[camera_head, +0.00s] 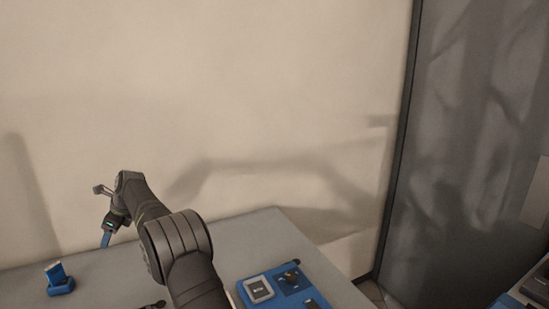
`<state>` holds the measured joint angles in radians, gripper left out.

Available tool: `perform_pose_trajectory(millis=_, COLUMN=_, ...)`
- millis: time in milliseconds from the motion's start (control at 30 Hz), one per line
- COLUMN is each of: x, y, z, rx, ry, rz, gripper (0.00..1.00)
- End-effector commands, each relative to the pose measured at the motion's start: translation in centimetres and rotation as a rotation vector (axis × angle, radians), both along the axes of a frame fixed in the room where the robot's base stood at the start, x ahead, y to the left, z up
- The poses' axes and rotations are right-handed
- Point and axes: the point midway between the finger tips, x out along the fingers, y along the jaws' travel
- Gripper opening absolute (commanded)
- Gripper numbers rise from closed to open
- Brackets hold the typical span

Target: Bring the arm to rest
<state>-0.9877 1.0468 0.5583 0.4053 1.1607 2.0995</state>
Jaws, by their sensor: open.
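My arm rises from the bottom of the head view and bends to the left. My gripper (109,229) hangs at its far end, above the back left part of the grey table (128,267). It is small in the picture and seen from behind. It is open, and I see nothing held in it. A narrow blue piece shows at its lower end; I cannot tell whether this is part of the gripper or something behind it. The gripper appears clear of the table top.
A blue holder with an upright piece (59,279) stands at the table's left. A blue tray (272,301) with a grey-white square piece and a dark part lies right of my arm. A beige wall is behind; a dark grey panel (462,150) stands right.

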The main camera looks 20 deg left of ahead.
Motion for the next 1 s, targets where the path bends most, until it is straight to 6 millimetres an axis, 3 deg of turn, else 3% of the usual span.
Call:
perform_pose_trajectory(millis=400, x=2.4, y=-2.6, z=-0.9, rx=0.028, ry=-0.037, rz=0.160, gripper=0.67)
perform_pose_trajectory(millis=1000, x=2.3, y=-2.4, z=-0.8, rx=0.027, ry=-0.038, rz=0.161, gripper=0.67)
